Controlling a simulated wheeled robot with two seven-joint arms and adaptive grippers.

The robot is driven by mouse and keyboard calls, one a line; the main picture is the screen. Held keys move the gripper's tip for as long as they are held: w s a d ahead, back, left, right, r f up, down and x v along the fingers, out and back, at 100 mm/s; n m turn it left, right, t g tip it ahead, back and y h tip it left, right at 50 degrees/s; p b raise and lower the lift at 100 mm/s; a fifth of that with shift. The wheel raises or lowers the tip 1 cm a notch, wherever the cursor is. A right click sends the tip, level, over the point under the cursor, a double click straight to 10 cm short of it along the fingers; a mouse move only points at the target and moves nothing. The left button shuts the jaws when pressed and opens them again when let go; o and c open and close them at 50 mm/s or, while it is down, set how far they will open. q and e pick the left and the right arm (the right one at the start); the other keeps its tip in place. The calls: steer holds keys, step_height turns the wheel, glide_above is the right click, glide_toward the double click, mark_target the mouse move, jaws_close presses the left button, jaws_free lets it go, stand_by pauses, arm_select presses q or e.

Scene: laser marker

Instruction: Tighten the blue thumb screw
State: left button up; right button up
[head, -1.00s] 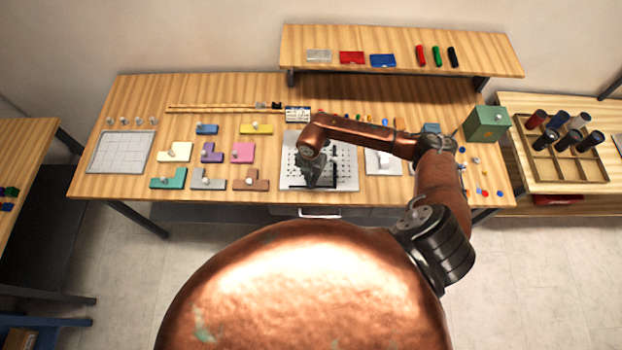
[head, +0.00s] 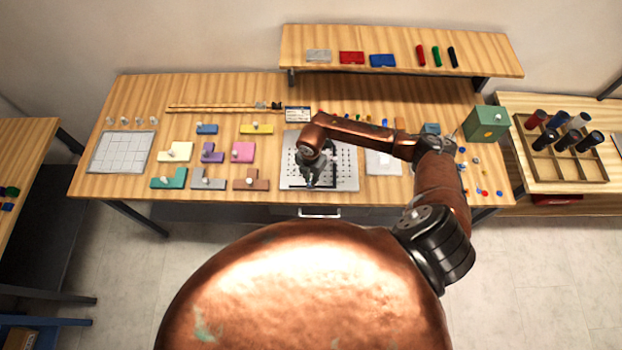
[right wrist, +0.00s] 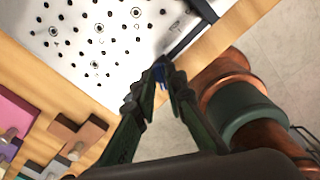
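The blue thumb screw (right wrist: 159,72) shows in the right wrist view as a small blue piece at the end of my fingers, beside the dark bar at the plate's edge. My right gripper (right wrist: 164,80) has its two fingertips drawn together around it; the tips hide most of the screw. In the head view my right gripper (head: 314,180) points down at the front of the white perforated plate (head: 346,178), and the screw is hidden there. My left gripper is in no view.
Coloured blocks with knobs, such as the brown one (head: 251,184), lie left of the plate. A white square (head: 383,162) and a green box (head: 486,124) are to the right. A drawer handle (head: 319,213) is below the table's front edge.

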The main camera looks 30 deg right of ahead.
steer(key=shift+o, duration=1.1)
step_height(320, 180, up, 12)
steer(key=shift+a, duration=0.1)
